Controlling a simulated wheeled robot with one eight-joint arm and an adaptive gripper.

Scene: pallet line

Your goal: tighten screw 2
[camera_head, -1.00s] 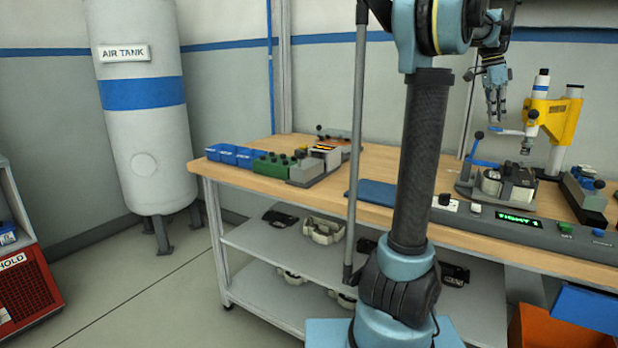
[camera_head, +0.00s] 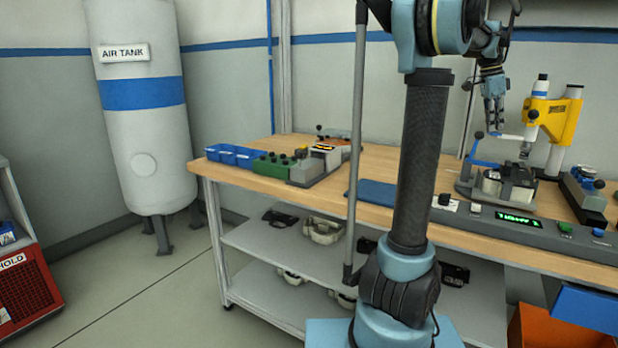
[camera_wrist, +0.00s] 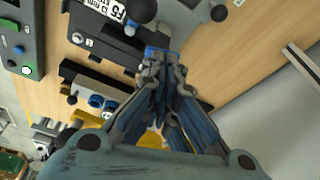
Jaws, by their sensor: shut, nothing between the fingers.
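The yellow screwdriver stand (camera_head: 550,118) rises at the right of the bench. Its spindle tip (camera_head: 525,152) is over the fixture (camera_head: 506,184), which holds a dark and pale part. A light lever arm (camera_head: 508,136) sticks out to the left of the stand. My gripper (camera_head: 494,124) is shut and empty, pointing down just above this lever. I cannot tell whether it touches. In the wrist view the closed fingers (camera_wrist: 160,58) end near a blue piece. I cannot make out screw 2.
A control strip with a green-lit display (camera_head: 518,219) runs along the bench front. Blue bins (camera_head: 236,156) and a green block (camera_head: 274,165) stand at the left. A dark device with knobs (camera_head: 584,190) is right of the fixture. Bare wood shows at mid-bench.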

